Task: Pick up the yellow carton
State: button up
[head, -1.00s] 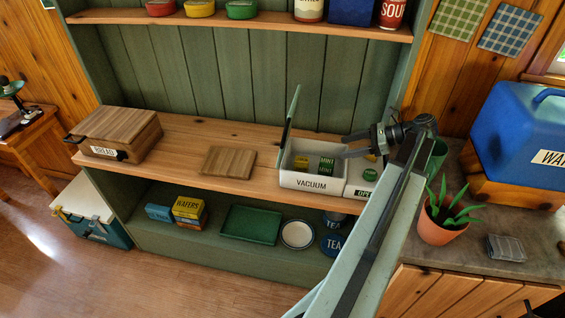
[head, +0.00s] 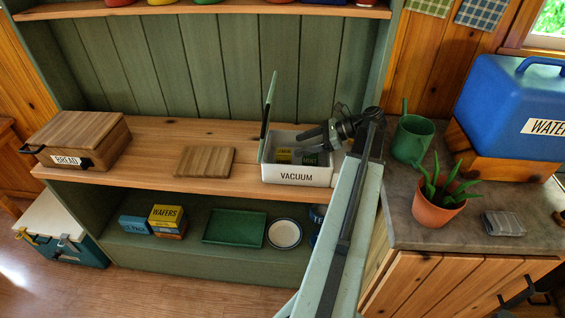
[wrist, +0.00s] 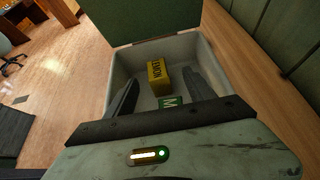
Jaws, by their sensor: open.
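The yellow carton (head: 283,155) stands inside a white open-topped box (head: 297,175) labelled VACUUM on the middle shelf. In the wrist view the carton (wrist: 157,74) shows dark lettering, partly readable as LEMON. A green carton marked MINT (head: 311,159) is in the same box, to the right of the yellow one; it also shows in the wrist view (wrist: 169,102). My gripper (head: 306,142) is over the box. In the wrist view my gripper (wrist: 160,84) is open, its two dark fingers apart with the yellow carton showing between and beyond them. I see no contact.
The box's green lid (head: 269,115) stands raised at its left side. A wooden board (head: 205,161) and a BREAD box (head: 83,142) are further left. A green watering can (head: 411,139) and potted plant (head: 438,210) stand right.

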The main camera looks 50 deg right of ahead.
aim_at(284, 151)
jog(key=b+x, duration=0.1)
jog(key=x, duration=0.2)
jog(key=b+x, duration=0.1)
jog(key=shift+s+a+f+b, duration=0.1)
jog(key=shift+a+f+b, duration=0.2)
jog(key=shift+a, duration=0.15)
jog(key=shift+w+a, duration=0.1)
jog(key=shift+w, duration=0.15)
jog(key=shift+r, duration=0.1)
grip_shut()
jog(key=shift+r, duration=0.1)
notch_tip(284, 151, up, 10)
jog(key=p, duration=1)
